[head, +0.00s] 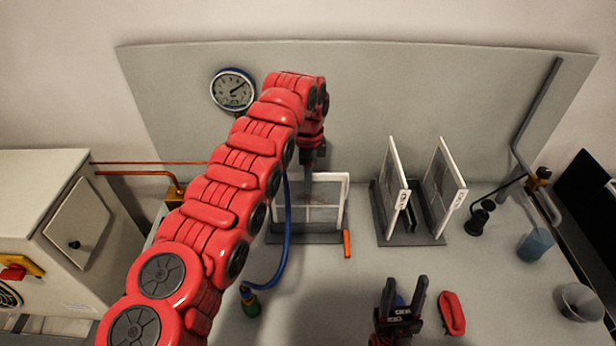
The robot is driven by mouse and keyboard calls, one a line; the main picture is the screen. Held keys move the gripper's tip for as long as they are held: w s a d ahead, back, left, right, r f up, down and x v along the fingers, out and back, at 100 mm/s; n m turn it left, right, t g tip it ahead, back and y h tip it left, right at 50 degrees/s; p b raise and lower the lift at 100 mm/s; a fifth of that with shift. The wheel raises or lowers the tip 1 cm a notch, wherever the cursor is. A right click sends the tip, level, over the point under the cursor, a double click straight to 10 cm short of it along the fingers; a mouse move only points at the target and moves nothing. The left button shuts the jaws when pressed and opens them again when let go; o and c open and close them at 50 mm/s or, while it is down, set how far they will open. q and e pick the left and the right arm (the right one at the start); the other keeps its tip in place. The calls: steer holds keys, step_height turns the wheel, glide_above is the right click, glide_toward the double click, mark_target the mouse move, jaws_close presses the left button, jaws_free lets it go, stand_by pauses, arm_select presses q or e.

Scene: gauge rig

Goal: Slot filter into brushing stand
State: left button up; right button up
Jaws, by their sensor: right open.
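A white-framed filter (344,200) stands upright at the grey base of a stand (290,239) in the middle of the bench. I cannot tell whether it is fully seated in the stand. My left gripper (309,182) points down at the filter's top edge, and my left arm covers part of the filter. Whether its jaws are closed on the frame is not clear. Two more white-framed panels (393,165) (458,190) stand upright in a dark rack (412,240) to the right. My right gripper (404,292) is open and empty, low at the front.
An orange-handled tool (347,243) lies beside the stand. A red object (452,313) lies right of my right gripper. A blue hose (286,245) runs left of the stand. A round gauge (233,90) is on the back panel. A beaker (534,244) and bowl (580,302) stand at right.

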stand_by(0.3)
arm_select(q)
step_height(320, 180, up, 2)
steer(key=shift+d+r+b, duration=0.1)
steer(key=shift+r+b, duration=0.15)
steer(key=shift+b, duration=0.25)
step_height(320, 180, up, 4)
steer(key=shift+f+p, duration=0.2)
steer(key=shift+p, duration=0.5)
step_height(320, 180, up, 11)
steer(key=p, duration=1.1)
steer(key=shift+r, duration=0.2)
steer(key=shift+f, duration=0.1)
